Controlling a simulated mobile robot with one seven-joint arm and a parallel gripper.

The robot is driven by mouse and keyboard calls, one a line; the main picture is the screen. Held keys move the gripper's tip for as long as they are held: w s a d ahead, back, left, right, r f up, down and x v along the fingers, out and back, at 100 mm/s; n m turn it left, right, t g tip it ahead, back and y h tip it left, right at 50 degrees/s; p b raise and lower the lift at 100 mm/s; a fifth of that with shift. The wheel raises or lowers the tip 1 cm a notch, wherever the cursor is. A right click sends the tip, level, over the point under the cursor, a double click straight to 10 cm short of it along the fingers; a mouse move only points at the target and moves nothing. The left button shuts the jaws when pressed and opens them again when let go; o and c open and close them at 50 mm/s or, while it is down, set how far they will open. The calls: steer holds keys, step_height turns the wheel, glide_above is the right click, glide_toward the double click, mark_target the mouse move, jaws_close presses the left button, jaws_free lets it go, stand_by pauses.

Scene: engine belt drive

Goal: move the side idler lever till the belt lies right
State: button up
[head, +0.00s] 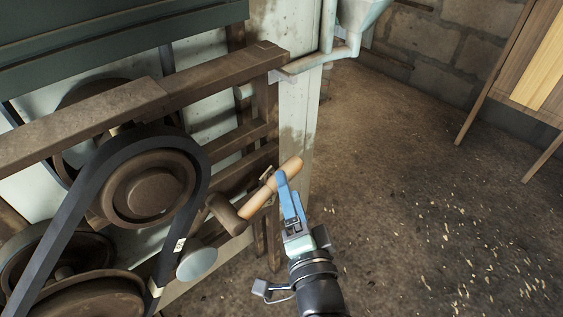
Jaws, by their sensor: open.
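The black belt (80,198) runs over the upper brown pulley (148,187) and down to the lower pulleys (85,297). It carries a white mark on its right run. The side idler lever has a light wooden handle (262,196) slanting up to the right, joined to a dark brown hub (227,213). A pale round disc (197,263) sits just right of the belt below the hub; I cannot tell whether they touch. My gripper (283,178) is open, its blue fingers at the handle's outer end, overlapping it in view. I cannot tell whether they touch it.
A brown wooden frame (215,78) crosses above the pulleys, with rails behind the lever. A pale metal funnel and pipe (345,45) stand at the top. The dirt floor (420,190) at right is clear, apart from scattered grains. Wooden furniture (525,70) stands far right.

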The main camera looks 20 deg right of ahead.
steer(key=w+d+b, duration=0.1)
steer(key=w, duration=0.6)
steer(key=shift+w+d, duration=0.25)
steer(key=shift+w, duration=0.15)
steer(key=shift+c, duration=0.2)
jaws_close()
stand_by(0.8)
